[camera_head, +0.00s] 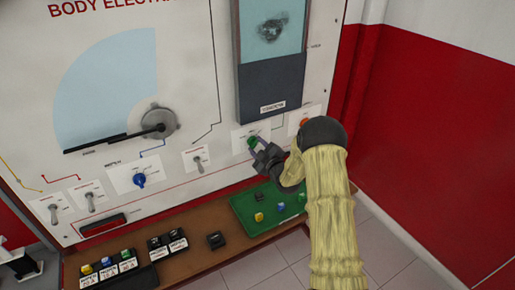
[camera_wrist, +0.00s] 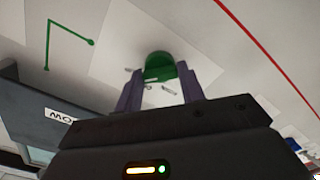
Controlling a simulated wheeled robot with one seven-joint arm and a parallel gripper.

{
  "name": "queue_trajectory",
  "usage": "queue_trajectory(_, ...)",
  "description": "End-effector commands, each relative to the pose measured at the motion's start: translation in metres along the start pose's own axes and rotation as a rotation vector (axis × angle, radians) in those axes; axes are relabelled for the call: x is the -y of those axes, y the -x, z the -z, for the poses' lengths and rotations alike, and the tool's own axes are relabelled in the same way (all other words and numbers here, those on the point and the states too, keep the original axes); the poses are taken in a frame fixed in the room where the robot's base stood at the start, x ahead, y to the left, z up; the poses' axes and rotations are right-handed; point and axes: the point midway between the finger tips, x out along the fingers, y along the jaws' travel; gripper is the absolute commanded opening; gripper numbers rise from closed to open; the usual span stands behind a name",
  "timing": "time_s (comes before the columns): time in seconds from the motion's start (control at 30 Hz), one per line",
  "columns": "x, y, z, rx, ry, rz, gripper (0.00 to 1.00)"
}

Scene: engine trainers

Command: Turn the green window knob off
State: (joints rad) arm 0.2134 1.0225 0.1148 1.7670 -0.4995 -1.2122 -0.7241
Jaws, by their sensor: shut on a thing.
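The green window knob (camera_head: 253,141) sits on a white label plate on the panel, below the window. It also shows in the wrist view (camera_wrist: 160,67), between the two finger ends. My gripper (camera_head: 259,147) reaches it from the lower right and is shut on it. In the wrist view my gripper (camera_wrist: 161,88) has one finger on each side of the knob. The marks on the plate around the knob are partly hidden by the fingers, so I cannot read the knob's setting.
The window (camera_head: 272,35) is above the knob. An orange-red knob (camera_head: 304,122) is close to my wrist. A blue knob (camera_head: 139,180) and toggle switches (camera_head: 197,161) are further left. Below is a shelf (camera_head: 190,262) with a green tray (camera_head: 243,225) and small coloured parts.

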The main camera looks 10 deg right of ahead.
Motion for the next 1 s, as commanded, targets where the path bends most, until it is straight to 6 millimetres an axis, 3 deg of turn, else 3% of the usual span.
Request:
queue_trajectory(0.37,0.0053,0.0001,-0.0041,-0.001,0.163,0.000,0.16)
queue_trajectory(1.0,0.0063,0.0003,-0.0045,0.000,0.642,0.002,0.16)
